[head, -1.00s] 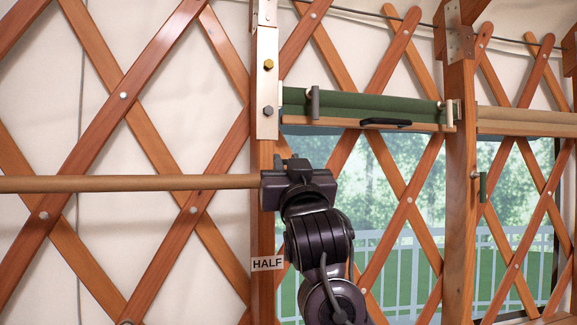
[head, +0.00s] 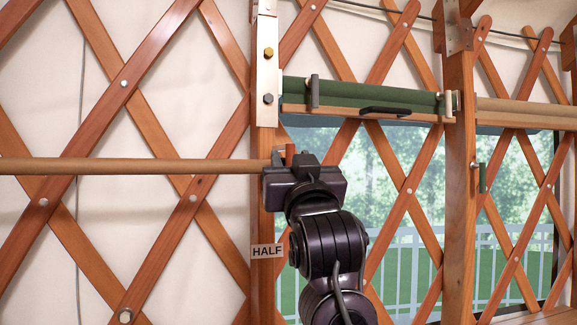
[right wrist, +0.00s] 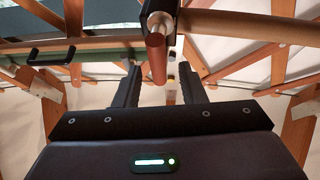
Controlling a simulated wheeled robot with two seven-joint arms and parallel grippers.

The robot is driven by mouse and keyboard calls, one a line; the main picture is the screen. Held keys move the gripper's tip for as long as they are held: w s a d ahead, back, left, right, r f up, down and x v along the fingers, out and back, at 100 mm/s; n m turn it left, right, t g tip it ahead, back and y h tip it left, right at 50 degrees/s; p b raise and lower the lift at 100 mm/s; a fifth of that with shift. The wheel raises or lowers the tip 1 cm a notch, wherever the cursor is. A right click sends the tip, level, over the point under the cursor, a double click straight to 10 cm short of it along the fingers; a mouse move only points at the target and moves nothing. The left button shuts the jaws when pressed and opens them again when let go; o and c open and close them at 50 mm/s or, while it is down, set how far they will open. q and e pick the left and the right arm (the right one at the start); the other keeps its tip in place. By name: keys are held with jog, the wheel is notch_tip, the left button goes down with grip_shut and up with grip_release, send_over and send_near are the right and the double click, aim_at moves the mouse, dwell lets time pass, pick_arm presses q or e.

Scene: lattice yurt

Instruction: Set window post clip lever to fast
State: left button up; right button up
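The reddish-brown lever handle (head: 290,153) shows just above my right gripper (head: 292,165), by the left window post (head: 263,215). In the right wrist view this handle (right wrist: 157,60) hangs from a metal mount (right wrist: 160,19). My right gripper (right wrist: 157,82) is open there, with its fingers on either side of the handle's lower end and gaps on both sides. A "HALF" label (head: 267,251) is on the post below; my gripper and arm hide part of the post. I see no "fast" label. My left gripper is not in view.
A tan rail (head: 130,166) runs across the lattice to the left post. A rolled green blind (head: 370,98) with a black handle (head: 385,111) hangs above the window. A small green lever (head: 482,178) is on the right post (head: 459,220).

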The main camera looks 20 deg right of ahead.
jog(key=shift+b+v, duration=0.7)
jog(key=shift+v, duration=1.05)
